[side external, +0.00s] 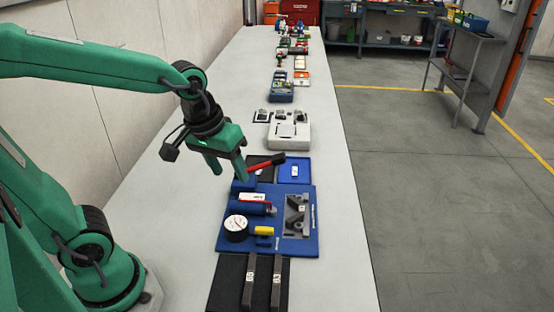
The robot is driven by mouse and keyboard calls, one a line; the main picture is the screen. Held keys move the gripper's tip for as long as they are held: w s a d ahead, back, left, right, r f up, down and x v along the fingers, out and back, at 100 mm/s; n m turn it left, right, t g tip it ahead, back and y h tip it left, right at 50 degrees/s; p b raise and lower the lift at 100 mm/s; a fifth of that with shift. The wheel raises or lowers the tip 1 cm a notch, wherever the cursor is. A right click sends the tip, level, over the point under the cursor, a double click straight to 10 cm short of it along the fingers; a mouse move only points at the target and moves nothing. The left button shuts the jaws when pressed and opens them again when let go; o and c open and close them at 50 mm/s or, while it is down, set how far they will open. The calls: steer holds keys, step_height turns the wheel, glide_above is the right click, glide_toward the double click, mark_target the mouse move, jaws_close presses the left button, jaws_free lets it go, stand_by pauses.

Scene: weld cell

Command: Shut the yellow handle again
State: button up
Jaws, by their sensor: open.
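The yellow handle (264,231) is a short bar on the blue board (307,247), just right of a round white-faced gauge (236,223). It lies roughly level across the picture, above a small blue body. I cannot tell from this view whether it stands open or shut. My gripper (230,175) is open, with its two green fingers pointing down. It hangs over the far left corner of the board, behind the gauge and apart from the yellow handle. I see nothing between the fingers.
A blue cylinder (248,208) lies behind the gauge, and a grey metal plate (298,216) is on the board's right. Dark bars (263,283) lie in front. The bench left of the board is clear.

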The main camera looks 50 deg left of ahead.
mark_target(264, 228)
steer(key=w+d+f+n+g, duration=0.1)
steer(key=w+f, duration=0.1)
steer(key=f, duration=0.1)
steer(key=w+d+f+n+g, duration=0.1)
steer(key=f+n, duration=0.1)
steer(key=f, duration=0.1)
steer(key=w+d+f+n+g, duration=0.1)
steer(key=w+f+n, duration=0.1)
steer(key=f, duration=0.1)
steer(key=shift+w+d+f, duration=0.15)
steer(key=shift+w+d, duration=0.2)
steer(key=shift+d, duration=0.05)
steer(key=shift+f, duration=3.9)
steer(key=c, duration=0.7)
